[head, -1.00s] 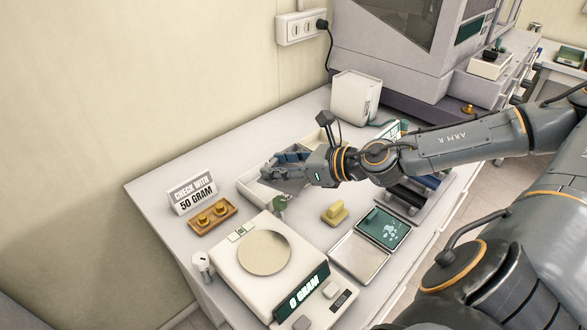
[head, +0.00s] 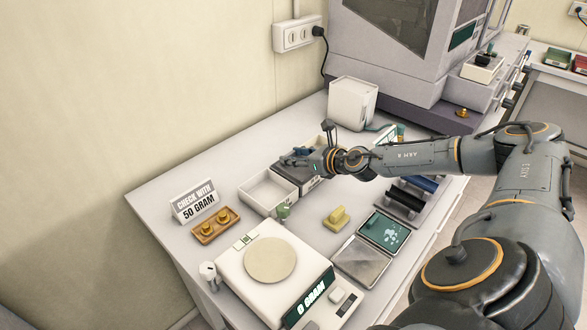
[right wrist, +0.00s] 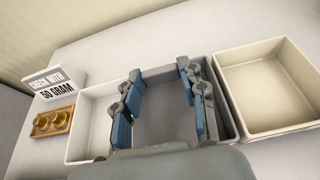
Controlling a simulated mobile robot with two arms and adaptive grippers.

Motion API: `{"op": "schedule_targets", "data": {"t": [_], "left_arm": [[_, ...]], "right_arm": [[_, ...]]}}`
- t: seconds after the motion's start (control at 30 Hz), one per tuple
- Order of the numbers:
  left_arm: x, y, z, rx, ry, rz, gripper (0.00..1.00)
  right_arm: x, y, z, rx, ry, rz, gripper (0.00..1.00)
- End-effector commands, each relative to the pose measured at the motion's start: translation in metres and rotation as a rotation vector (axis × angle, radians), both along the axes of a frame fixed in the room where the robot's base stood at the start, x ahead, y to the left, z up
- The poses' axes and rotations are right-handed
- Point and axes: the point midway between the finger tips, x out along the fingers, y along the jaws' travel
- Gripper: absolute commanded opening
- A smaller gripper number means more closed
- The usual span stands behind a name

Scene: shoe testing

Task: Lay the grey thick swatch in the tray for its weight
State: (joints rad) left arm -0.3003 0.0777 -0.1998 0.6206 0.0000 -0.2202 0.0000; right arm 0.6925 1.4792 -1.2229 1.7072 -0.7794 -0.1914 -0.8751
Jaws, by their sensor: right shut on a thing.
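My right gripper (head: 292,158) is over the row of trays at the back of the bench. In the right wrist view its blue-padded fingers (right wrist: 160,75) stand apart, shut on a flat grey piece, apparently the grey thick swatch (right wrist: 165,118), which spans the space between them. It is at the grey middle tray (right wrist: 231,118); whether it touches the tray floor I cannot tell. A white tray (right wrist: 92,128) is to the left and a cream tray (right wrist: 268,82) to the right, both looking empty. My left gripper is out of view.
A scale (head: 270,258) reading 0 GRAM stands at the front. Nearby are brass weights (head: 213,227), a sign (head: 195,200), a yellow block (head: 337,218), and a hinged case (head: 362,262). A white box (head: 352,103) stands behind my right wrist.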

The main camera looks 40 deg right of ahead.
Motion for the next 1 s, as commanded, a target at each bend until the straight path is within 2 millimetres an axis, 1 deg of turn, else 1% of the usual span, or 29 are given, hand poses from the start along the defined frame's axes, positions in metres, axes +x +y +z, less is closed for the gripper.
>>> {"op": "schedule_targets", "data": {"t": [0.03,0.2,0.3,0.4,0.47,0.53,0.77,0.93,0.97,1.0], "left_arm": [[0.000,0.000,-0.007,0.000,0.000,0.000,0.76],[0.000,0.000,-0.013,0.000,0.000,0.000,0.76],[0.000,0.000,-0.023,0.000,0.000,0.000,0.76],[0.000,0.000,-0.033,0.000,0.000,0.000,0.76],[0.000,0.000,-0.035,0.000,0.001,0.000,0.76],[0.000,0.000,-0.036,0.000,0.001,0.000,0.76],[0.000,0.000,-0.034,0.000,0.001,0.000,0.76],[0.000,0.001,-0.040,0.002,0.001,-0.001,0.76],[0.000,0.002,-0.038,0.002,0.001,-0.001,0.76],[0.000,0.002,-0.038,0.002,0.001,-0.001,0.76]], "right_arm": [[0.005,-0.003,-0.009,0.000,-0.001,-0.001,0.22],[0.012,-0.007,-0.018,-0.001,-0.001,-0.001,0.22],[0.020,-0.011,-0.031,0.001,0.000,0.000,0.22],[0.018,-0.011,-0.049,0.000,0.002,0.000,0.22],[0.018,-0.011,-0.054,0.000,0.001,0.000,0.22],[0.018,-0.011,-0.056,0.001,0.000,-0.001,0.22],[0.018,-0.011,-0.054,0.000,0.000,-0.001,0.22],[0.017,-0.011,-0.060,0.000,0.000,0.000,0.22],[0.018,-0.011,-0.058,0.000,0.000,-0.001,0.47],[0.017,-0.011,-0.058,0.000,0.000,0.000,0.51]]}}
